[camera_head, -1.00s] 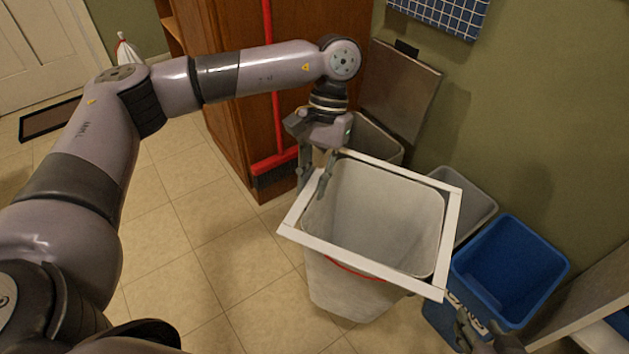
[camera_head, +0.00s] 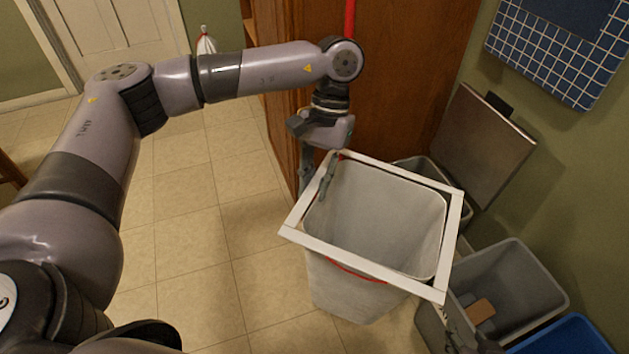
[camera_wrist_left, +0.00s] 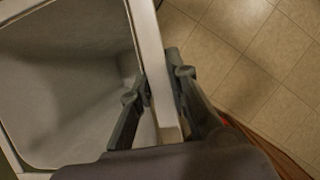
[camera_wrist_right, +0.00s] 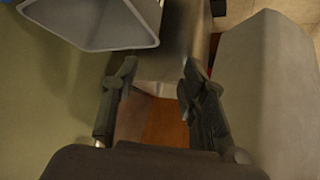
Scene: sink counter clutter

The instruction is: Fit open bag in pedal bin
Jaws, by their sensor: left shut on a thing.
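A pale grey bag (camera_head: 375,215) hangs open, mouth up, in a square white frame (camera_head: 360,265), with a red strip showing at its front. My left gripper (camera_head: 318,182) is shut on the frame's left side; in the left wrist view the fingers (camera_wrist_left: 158,92) straddle the frame bar (camera_wrist_left: 150,50). The bin with a raised steel lid (camera_head: 485,148), seemingly the pedal bin (camera_head: 458,207), stands behind the frame, its body mostly hidden by the bag. My right gripper (camera_wrist_right: 158,85) is open and empty; the bag's side (camera_wrist_right: 265,95) is to its right.
A grey bin (camera_head: 520,275) with a brown piece (camera_head: 480,311) inside stands at the right. A blue bin (camera_head: 570,338) is beside it at the lower right. A wooden cabinet (camera_head: 395,75) stands behind. The tiled floor (camera_head: 200,200) at the left is clear.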

